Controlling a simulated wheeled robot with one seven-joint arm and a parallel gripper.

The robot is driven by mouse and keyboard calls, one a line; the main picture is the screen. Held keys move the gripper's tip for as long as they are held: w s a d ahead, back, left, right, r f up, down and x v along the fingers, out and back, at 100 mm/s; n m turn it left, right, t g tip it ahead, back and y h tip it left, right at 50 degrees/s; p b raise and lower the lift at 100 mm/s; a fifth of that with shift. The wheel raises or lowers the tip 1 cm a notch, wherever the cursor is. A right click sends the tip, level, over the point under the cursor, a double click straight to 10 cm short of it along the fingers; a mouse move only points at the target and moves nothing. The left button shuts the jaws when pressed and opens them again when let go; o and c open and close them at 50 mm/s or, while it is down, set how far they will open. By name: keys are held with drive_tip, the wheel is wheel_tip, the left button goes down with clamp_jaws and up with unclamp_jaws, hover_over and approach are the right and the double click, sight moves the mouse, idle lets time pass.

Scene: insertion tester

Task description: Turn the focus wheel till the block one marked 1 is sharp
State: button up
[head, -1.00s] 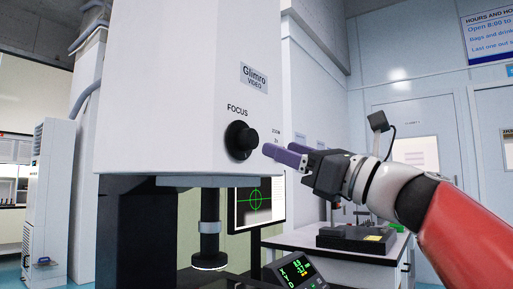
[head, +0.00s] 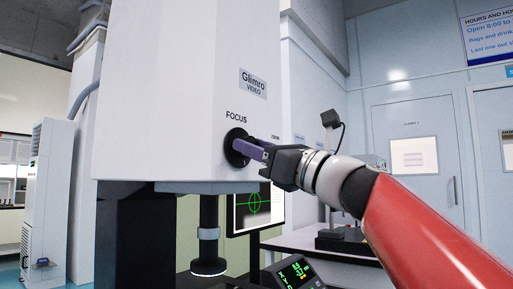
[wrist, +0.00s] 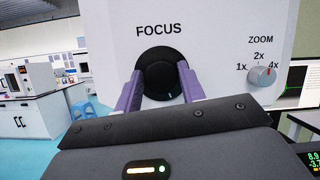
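The black round focus wheel (wrist: 161,75) sits under the word FOCUS on the white housing. It carries a small light mark near its lower edge. In the head view it (head: 234,148) is partly hidden by my gripper (head: 255,149). In the wrist view the two purple fingers of my gripper (wrist: 160,80) stand apart at the left and right of the wheel, with its middle between them. I see no clear grip; contact is hard to judge. The monitor (head: 256,208) shows a green crosshair circle over a grey, blurred picture. I cannot make out the block marked 1.
A lens tube (head: 208,240) hangs below the housing. A small display box (head: 295,272) with green digits stands at the lower right of it.

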drive_tip(key=c, duration=0.5)
drive_tip(key=shift+f+n, duration=0.1)
drive_tip(key=shift+n, duration=0.4)
drive_tip(key=shift+w+d+n+g+y+p, duration=0.2)
drive_tip(key=shift+n+g, duration=0.75)
drive_tip(key=shift+n, duration=1)
drive_tip(key=shift+s+a+n+g+y+p, duration=0.15)
drive_tip(key=shift+n+g+y, duration=0.2)
drive_tip(key=shift+n+g, duration=1.05)
drive_tip(key=shift+w+d+n+g+y+p, duration=0.1)
drive_tip(key=shift+n+g+y, duration=0.25)
drive_tip(key=shift+n, duration=2.1)
drive_tip(key=o, duration=1)
